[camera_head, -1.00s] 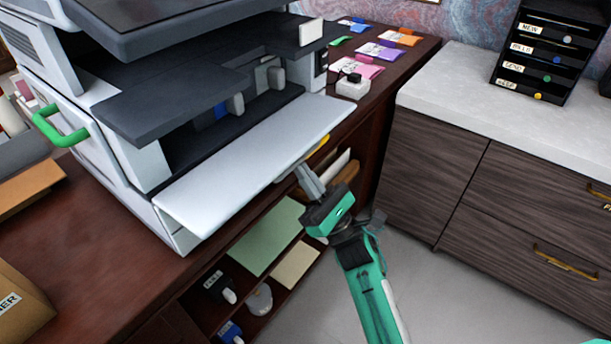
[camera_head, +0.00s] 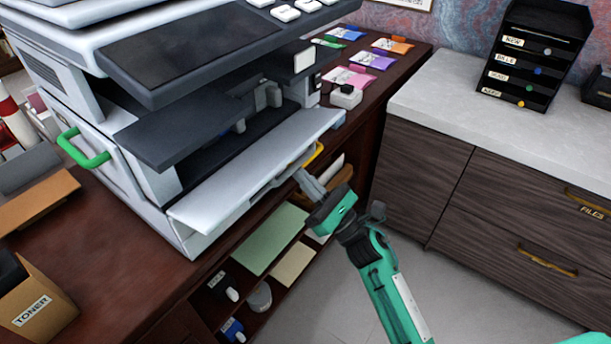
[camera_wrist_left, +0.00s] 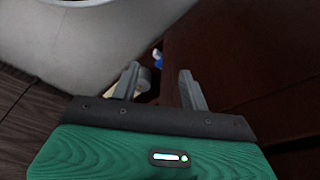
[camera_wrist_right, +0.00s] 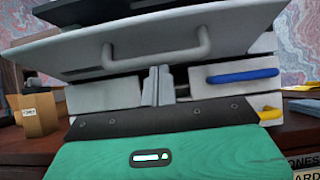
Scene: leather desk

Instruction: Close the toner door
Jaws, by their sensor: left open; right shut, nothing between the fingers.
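The toner door (camera_head: 255,170) is a white panel on the printer's front, hinged low and hanging open, its outer edge tilted somewhat upward. The dark bay behind it is exposed. In the right wrist view the door's outer face (camera_wrist_right: 75,50) shows from below, with a grey bar handle (camera_wrist_right: 157,52). My right gripper (camera_head: 304,178) is shut and empty, just below the door's outer side. Its fingertips (camera_wrist_right: 157,85) point at the printer under the handle; I cannot tell whether they touch the door. My left gripper (camera_wrist_left: 158,85) is open and empty, seen only in its own wrist view.
The printer has a green handle (camera_head: 83,148), a blue handle (camera_wrist_right: 235,76) and a yellow handle (camera_wrist_right: 270,115). A toner box (camera_head: 45,302) stands on the desk's left. Shelves with a green sheet (camera_head: 270,240) lie below. A drawer cabinet (camera_head: 500,200) stands right.

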